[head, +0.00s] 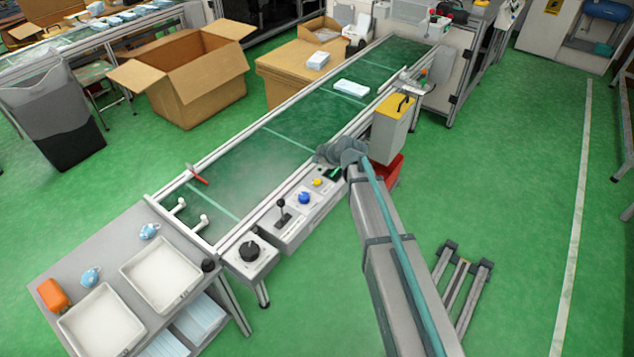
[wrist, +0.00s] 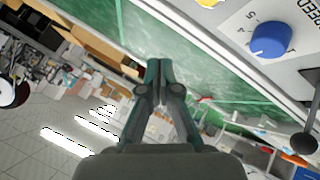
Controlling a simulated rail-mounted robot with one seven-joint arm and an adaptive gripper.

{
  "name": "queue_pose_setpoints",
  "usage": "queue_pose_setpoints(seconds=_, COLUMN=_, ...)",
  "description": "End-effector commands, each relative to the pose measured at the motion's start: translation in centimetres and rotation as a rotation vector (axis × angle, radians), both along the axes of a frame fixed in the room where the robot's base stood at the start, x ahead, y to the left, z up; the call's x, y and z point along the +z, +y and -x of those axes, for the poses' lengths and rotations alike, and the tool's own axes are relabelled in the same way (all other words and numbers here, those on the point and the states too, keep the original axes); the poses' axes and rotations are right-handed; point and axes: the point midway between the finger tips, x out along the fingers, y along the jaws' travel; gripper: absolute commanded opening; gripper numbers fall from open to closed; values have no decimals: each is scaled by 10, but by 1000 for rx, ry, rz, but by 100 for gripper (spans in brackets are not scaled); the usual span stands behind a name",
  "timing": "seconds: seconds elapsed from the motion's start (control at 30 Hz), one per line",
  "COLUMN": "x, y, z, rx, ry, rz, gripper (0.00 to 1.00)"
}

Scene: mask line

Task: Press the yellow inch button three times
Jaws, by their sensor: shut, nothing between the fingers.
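The yellow inch button (head: 317,182) sits on the grey control panel (head: 322,198) along the conveyor's near side. It is partly cut off at the top edge of the wrist view (wrist: 207,3). My gripper (head: 332,173) is over the far end of the panel, just beyond the yellow button and close to it. In the wrist view my gripper (wrist: 159,66) is shut with its fingertips together and nothing between them. The tips show apart from the button there; their exact height over the panel cannot be told.
On the same panel are a blue speed knob (head: 304,197) and a black lever (head: 283,212). A box with a black knob (head: 249,250) stands nearer. A yellow-topped grey box (head: 393,128) stands right beside my wrist. The green conveyor belt (head: 250,165) runs behind.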

Motion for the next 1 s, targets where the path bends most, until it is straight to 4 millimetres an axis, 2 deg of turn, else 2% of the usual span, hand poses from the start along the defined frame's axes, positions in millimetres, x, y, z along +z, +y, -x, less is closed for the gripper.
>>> queue_pose_setpoints(seconds=0.37, x=-45, y=0, z=0, rx=-1, ry=0, rz=-1, gripper=0)
queue_pose_setpoints(seconds=0.5, x=-67, y=0, z=0, rx=-1, ry=-1, rz=0, gripper=0)
queue_pose_setpoints(seconds=0.7, x=-77, y=0, z=0, rx=-1, ry=-1, rz=0, gripper=0)
queue_pose_setpoints(seconds=1.0, x=-77, y=0, z=0, rx=-1, ry=-1, rz=0, gripper=0)
